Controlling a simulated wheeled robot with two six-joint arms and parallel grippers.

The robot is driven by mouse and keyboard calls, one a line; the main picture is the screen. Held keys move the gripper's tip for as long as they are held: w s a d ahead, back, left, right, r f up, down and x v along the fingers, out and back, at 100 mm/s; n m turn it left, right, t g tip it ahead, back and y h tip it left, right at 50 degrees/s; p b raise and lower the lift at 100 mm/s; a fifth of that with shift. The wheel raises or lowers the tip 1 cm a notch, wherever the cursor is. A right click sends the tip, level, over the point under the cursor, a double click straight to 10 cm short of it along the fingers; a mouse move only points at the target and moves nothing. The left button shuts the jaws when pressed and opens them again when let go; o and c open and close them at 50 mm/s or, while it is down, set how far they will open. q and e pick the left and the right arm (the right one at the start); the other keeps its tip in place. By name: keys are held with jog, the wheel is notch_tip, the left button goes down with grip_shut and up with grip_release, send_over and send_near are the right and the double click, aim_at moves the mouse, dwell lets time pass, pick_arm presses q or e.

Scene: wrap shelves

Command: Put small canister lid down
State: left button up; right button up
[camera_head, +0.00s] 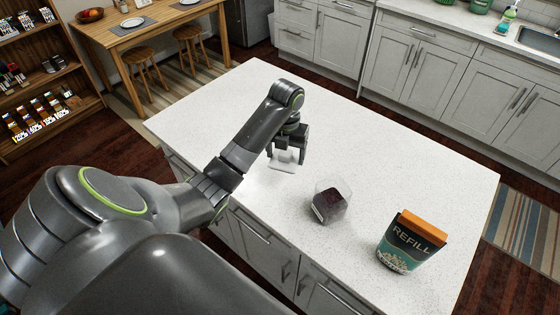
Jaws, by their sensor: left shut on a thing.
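My left gripper (288,148) reaches in from the left over the white island counter and points down. It is shut on the small canister lid (284,162), a pale, partly see-through square piece. The lid is at or just above the counter top; I cannot tell whether it touches. A small clear canister (328,203) with dark contents stands to the right and nearer than the gripper, apart from it. My right gripper is not in view.
A bag marked REFILL (408,243), orange and teal, stands at the counter's right front. The white counter (390,150) is clear behind and to the right of the gripper. Wall cabinets (430,65), a wooden table (150,30) with stools and a shelf (45,75) stand beyond.

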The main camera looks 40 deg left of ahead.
pick_arm(q)
notch_tip(320, 180, down, 6)
jog(key=b, duration=0.5)
jog(key=shift+s+r, duration=0.1)
jog(key=shift+r, duration=0.1)
jog(key=shift+f+b, duration=0.5)
jog(key=shift+b, duration=0.1)
jog(key=shift+f+b, duration=0.6)
jog(key=shift+f, duration=1)
jog(key=o, duration=1)
jog(key=shift+f, duration=0.1)
